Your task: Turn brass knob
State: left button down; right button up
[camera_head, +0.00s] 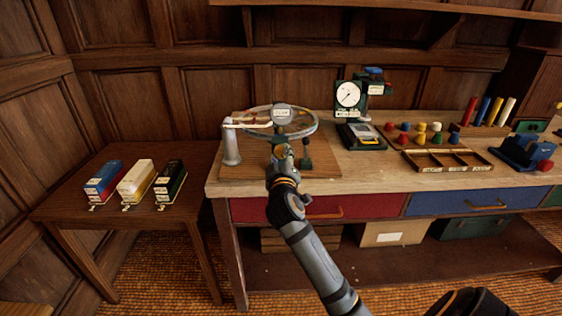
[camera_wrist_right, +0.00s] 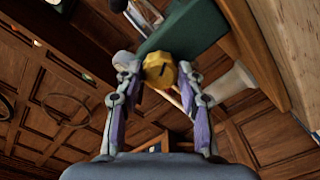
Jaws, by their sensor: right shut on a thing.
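The brass knob (camera_wrist_right: 159,71) is a yellow faceted knob with a dark slot on its face, seen in the right wrist view. My right gripper (camera_wrist_right: 160,78) is shut on it, with one finger on each side. In the head view, my right gripper (camera_head: 284,152) reaches the front of the green device on the wooden base board at the left end of the bench, and it mostly hides the knob there. A round plate (camera_head: 282,112) labelled in dark letters and a large ring (camera_head: 310,124) stand above the knob. My left gripper does not show.
A white post (camera_head: 231,142) and a dark lever stand close on either side of my right gripper. The dial gauge stand (camera_head: 348,95), coloured pegs and a sorting tray (camera_head: 446,160) are to the right. A side table (camera_head: 62,208) holds three small wagons.

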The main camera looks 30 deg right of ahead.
jog(key=m+b, duration=0.1)
jog(key=m, duration=0.1)
jog(key=m+b, duration=0.1)
jog(key=m, duration=0.1)
jog(key=shift+f+m, duration=0.2)
jog(key=shift+m, duration=0.2)
jog(key=shift+m+b, duration=0.3)
jog(key=shift+m, duration=0.1)
jog(key=o, duration=1.2)
jog(key=shift+r, duration=0.1)
jog(key=shift+s+a, duration=0.1)
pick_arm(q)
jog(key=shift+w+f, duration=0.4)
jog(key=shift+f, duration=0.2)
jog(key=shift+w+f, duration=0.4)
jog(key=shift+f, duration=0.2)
pick_arm(e)
jog(key=v, duration=0.7)
jog(key=shift+s, duration=0.15)
